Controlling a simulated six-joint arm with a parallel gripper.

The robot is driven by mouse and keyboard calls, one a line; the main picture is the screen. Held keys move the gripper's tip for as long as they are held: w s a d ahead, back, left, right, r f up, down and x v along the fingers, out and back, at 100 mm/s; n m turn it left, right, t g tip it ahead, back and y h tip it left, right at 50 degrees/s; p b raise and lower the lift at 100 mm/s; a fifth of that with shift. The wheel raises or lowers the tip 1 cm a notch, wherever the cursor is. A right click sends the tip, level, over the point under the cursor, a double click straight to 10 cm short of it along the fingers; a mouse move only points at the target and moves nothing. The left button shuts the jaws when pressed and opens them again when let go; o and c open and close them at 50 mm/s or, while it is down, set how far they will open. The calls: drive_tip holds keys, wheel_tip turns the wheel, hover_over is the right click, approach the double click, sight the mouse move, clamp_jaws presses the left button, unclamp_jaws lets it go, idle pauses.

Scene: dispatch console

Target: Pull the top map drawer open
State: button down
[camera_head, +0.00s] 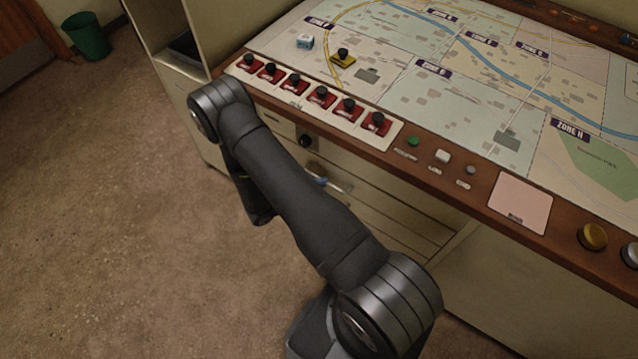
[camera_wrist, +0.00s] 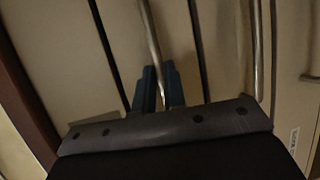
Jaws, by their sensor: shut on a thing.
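The map drawers sit under the console top, with pale fronts split by dark gaps. The top map drawer (camera_wrist: 172,30) has a metal bar handle (camera_wrist: 150,35), the nearest to the console edge of the handles I see. My gripper (camera_wrist: 158,88) is shut on this handle, with one blue finger on each side of the bar. In the head view my gripper (camera_head: 319,181) shows only as small blue tips at the handle (camera_head: 336,187), beyond my arm. I cannot tell whether the drawer stands out from the others.
Another bar handle (camera_wrist: 257,50) is on a neighbouring drawer front. A black knob (camera_head: 305,141) is under the console edge. The brown console top (camera_head: 440,178) carries red switches (camera_head: 321,97) and a map (camera_head: 440,100).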

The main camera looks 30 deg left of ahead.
drive_tip(key=s, duration=2.4)
drive_tip(key=c, duration=1.5)
unclamp_jaws()
drive_tip(key=v, duration=1.7)
drive_tip(key=shift+s, duration=0.25)
drive_tip(key=shift+a, duration=0.1)
